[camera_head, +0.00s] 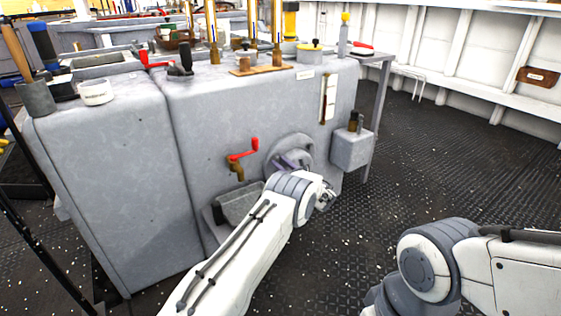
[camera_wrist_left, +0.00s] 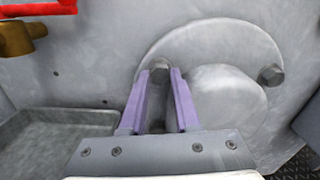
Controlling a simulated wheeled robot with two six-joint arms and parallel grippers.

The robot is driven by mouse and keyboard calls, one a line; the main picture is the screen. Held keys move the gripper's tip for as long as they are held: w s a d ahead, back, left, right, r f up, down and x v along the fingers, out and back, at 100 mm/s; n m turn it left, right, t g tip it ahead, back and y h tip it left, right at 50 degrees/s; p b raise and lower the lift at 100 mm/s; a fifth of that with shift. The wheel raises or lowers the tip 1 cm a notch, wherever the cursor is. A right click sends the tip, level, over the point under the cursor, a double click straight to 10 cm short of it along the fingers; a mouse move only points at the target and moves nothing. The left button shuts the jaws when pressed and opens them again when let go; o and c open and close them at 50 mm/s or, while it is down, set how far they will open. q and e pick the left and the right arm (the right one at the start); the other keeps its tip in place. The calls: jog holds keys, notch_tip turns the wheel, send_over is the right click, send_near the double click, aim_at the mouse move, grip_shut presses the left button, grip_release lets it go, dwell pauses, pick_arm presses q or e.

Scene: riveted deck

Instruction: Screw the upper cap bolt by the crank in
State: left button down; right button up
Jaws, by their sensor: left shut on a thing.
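A round grey cap (camera_wrist_left: 215,40) sits on the front face of the grey machine block, right of the red crank (camera_wrist_left: 30,12). The crank also shows in the head view (camera_head: 243,150). My left gripper (camera_wrist_left: 161,77) is shut on a dark cap bolt (camera_wrist_left: 159,64) at the cap's crank side, a purple finger on each side of its head. How deep the bolt sits cannot be told. A second bolt (camera_wrist_left: 270,75) is at the cap's other side, free of the fingers. In the head view my left forearm partly covers the cap (camera_head: 289,146). My right gripper is out of view.
A grey tray (camera_wrist_left: 62,130) sticks out below the crank. A small grey box (camera_head: 352,150) is mounted right of the cap. Levers and fittings stand on the block's top. The dark deck (camera_head: 420,160) to the right is open.

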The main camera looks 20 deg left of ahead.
pick_arm(q)
jog(key=m, duration=0.3)
jog(key=m+p, duration=0.1)
jog(key=m, duration=0.1)
jog(key=shift+d+f+m, duration=0.1)
jog(key=shift+d+m, duration=0.15)
jog(key=shift+m, duration=0.05)
jog(key=m, duration=0.5)
jog(key=shift+m+p, duration=0.3)
jog(key=m, duration=1.1)
jog(key=shift+p, duration=0.3)
jog(key=shift+m, duration=0.3)
jog(key=c, duration=0.7)
grip_release()
jog(key=shift+c, duration=0.2)
jog(key=shift+o, duration=0.6)
jog(key=shift+a, duration=0.15)
